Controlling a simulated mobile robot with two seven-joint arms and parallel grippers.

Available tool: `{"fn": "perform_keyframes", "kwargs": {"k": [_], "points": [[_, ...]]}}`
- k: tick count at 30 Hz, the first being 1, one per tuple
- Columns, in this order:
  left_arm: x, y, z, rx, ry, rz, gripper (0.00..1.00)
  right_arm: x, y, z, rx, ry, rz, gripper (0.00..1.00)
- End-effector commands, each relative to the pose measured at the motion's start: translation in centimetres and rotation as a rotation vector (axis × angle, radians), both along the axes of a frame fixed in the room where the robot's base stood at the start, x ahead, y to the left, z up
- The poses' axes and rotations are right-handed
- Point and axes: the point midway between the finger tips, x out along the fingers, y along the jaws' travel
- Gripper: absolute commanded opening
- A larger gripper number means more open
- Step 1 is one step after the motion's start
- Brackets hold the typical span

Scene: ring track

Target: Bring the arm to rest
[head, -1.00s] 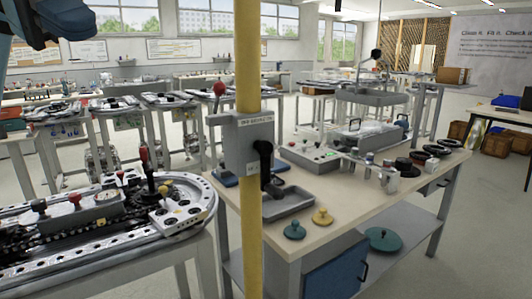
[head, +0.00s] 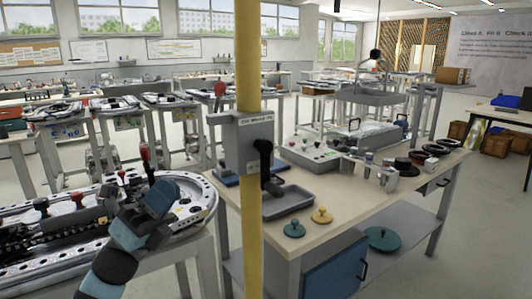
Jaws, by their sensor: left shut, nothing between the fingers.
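My left arm (head: 125,237), in blue and dark grey links, rises from the lower left of the head view in front of the ring track (head: 205,205). My left gripper (head: 162,194) is at its upper end, in front of the track's rounded right end. It is shut and empty, though its fingers are hard to make out. My right gripper is not in view.
A yellow post (head: 249,210) stands close in front, with a grey box and black lever (head: 264,160) on it.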

Motion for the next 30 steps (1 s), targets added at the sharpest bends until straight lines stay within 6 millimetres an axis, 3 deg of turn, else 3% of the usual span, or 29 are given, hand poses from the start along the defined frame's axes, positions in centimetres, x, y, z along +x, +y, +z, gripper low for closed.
{"fn": "perform_keyframes", "kwargs": {"k": [1, 8, 12, 18, 27, 28, 30], "points": [[0.2, 0.2, -3.0, -0.065, 0.17, -0.034, 0.0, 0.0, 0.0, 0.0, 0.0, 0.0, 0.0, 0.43], [-0.8, 1.3, -16.4, -0.427, 0.914, -0.185, 0.0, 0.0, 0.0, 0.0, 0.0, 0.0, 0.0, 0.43], [-3.9, 1.6, -25.2, -0.698, 1.333, -0.245, 0.0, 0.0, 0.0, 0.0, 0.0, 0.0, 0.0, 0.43], [-9.9, 1.5, -34.3, -1.051, 1.758, -0.271, 0.0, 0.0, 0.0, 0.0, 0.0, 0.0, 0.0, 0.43], [-19.3, 0.7, -42.2, -1.488, 2.149, -0.223, 0.0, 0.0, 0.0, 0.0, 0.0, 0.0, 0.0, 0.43], [-18.9, 0.8, -40.7, -1.483, 2.14, -0.226, 0.0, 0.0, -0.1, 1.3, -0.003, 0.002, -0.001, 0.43], [-18.7, 0.9, -39.5, -1.475, 2.136, -0.217, 0.0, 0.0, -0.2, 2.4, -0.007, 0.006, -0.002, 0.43]]}}
